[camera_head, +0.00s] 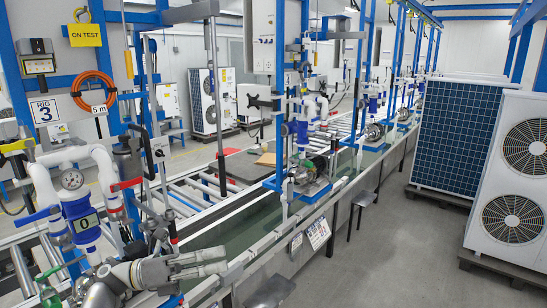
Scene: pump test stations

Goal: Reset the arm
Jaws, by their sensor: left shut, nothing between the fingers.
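My left arm comes in at the lower left of the head view. Its grey gripper (222,262) points right, with the fingers together and nothing between them. It is in front of the nearest test station, and in the picture the fingers overlap the green-grey bench top (233,228). I cannot tell whether they touch anything. My right gripper is not in the view.
A pump (310,174) sits further along the bench. A stool (271,291) is by the bench front. Heat-pump units (512,190) stand right; the grey aisle floor (385,260) between is clear.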

